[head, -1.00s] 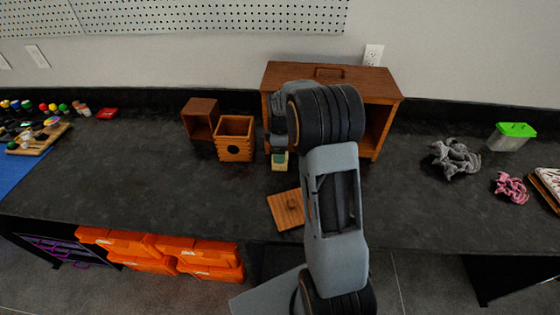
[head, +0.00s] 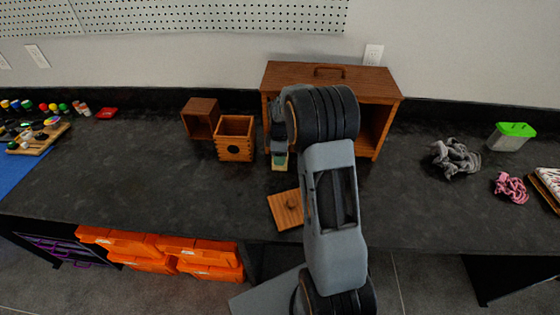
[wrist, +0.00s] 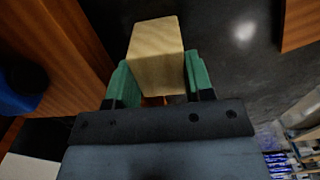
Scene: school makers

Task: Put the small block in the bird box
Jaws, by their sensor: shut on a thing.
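The small block (wrist: 155,50) is pale wood and sits between the green fingertips of my gripper (wrist: 159,82) in the wrist view. My gripper is shut on it. In the head view the gripper (head: 279,157) points down, with the block (head: 280,168) showing just below the fingertips, low over or on the bench; I cannot tell which. The bird box (head: 235,152) is an open-topped wooden box with a round dark hole in its front. It stands just left of the gripper, apart from it.
A square wooden lid with a knob (head: 286,209) lies near the bench's front edge. A large wooden cabinet (head: 330,75) stands behind my arm. A small open wooden box (head: 201,107) stands behind the bird box. Grey cloth (head: 455,158) lies right.

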